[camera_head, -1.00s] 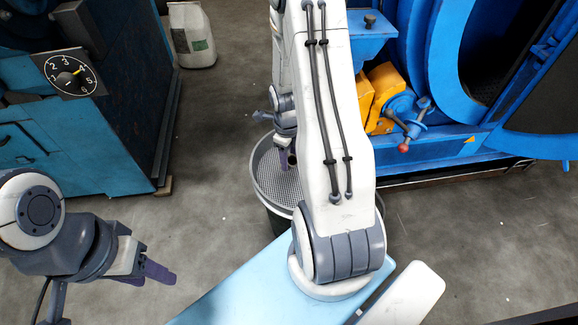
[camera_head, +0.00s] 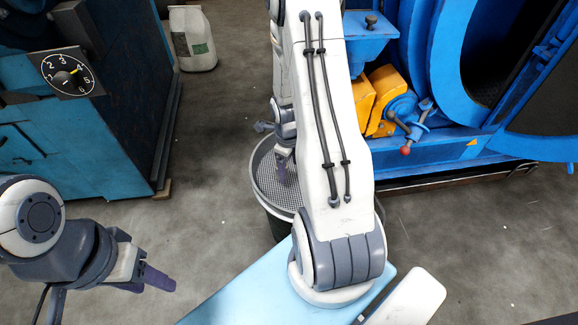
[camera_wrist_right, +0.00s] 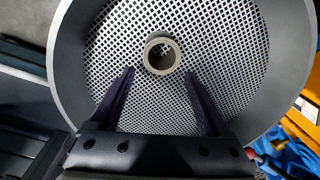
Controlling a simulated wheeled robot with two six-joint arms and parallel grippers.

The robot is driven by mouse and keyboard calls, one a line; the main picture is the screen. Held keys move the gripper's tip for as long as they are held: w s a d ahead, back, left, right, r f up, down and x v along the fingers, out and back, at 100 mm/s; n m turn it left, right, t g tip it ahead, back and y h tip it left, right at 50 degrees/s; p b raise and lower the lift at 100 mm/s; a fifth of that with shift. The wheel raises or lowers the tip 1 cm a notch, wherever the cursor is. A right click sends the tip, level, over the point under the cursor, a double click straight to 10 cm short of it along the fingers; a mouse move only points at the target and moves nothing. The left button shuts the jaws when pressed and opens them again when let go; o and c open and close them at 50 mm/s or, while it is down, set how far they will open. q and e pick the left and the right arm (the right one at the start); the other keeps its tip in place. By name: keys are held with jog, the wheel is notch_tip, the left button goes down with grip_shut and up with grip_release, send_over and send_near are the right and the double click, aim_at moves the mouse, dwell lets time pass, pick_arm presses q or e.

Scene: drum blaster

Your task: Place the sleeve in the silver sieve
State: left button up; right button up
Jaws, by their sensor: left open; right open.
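The silver sieve (camera_head: 262,182) is a round perforated pan on top of a dark drum, partly hidden behind my right arm in the head view. In the right wrist view the sieve (camera_wrist_right: 91,60) fills most of the picture. The sleeve (camera_wrist_right: 149,66), a short beige ring, stands on end on the mesh near its middle, seen from above. My right gripper (camera_wrist_right: 160,95) is open above the sieve, its fingers apart and the sleeve beyond their tips, not between them. In the head view my left gripper (camera_head: 160,281) is open and empty at the lower left, away from the sieve.
A teal cabinet with a numbered dial (camera_head: 70,74) stands at the left. A blue machine (camera_head: 440,150) with yellow parts (camera_head: 385,95) is at the right. A white container (camera_head: 191,38) stands on the floor at the back. The grey floor between is clear.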

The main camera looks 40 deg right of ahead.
notch_tip(320, 180, up, 12)
jog(key=p, duration=0.5)
jog(key=w+a+r+n, duration=0.1)
jog(key=a+r+n, duration=0.4)
jog(key=a+n, duration=0.45)
jog(key=s+a+r+n, duration=0.5)
jog(key=s+a+n, duration=0.3)
jog(key=n, duration=0.7)
jog(key=s+a+r+n+y, duration=0.1)
jog(key=s+a+r+n, duration=0.3)
jog(key=s+a+n, duration=0.5)
jog(key=a+n, duration=0.4)
jog(key=n, duration=0.2)
jog(key=shift+a+r+y, duration=0.2)
jog(key=shift+r+y, duration=0.1)
jog(key=shift+r, duration=0.1)
